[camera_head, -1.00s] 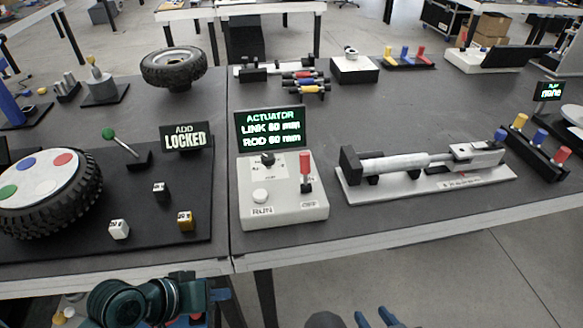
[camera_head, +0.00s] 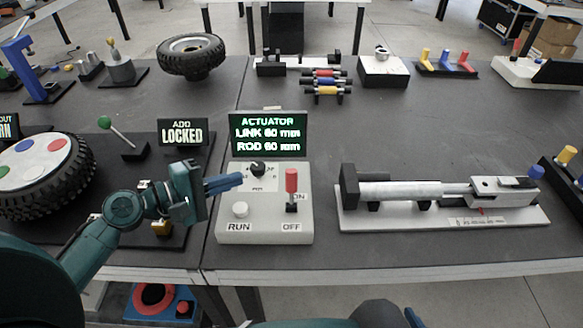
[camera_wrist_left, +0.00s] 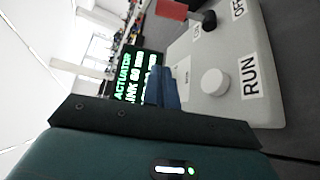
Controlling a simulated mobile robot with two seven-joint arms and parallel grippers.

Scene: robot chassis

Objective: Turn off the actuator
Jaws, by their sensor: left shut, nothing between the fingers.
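The actuator control box (camera_head: 262,226) is a white box on the table with a dark knob (camera_head: 258,169), a white RUN button (camera_head: 240,209) and a red-handled lever (camera_head: 291,182). In the left wrist view the fingers (camera_wrist_left: 160,88) are beside the box, with the RUN button (camera_wrist_left: 213,82) and part of the lever (camera_wrist_left: 204,20) visible.
The silver actuator (camera_head: 400,190) lies on a white base to the right. A black sign reading LOCKED (camera_head: 182,134), a green-knobbed lever (camera_head: 115,133) and a tire (camera_head: 75,180) stand to the left. Table between box and actuator base is clear.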

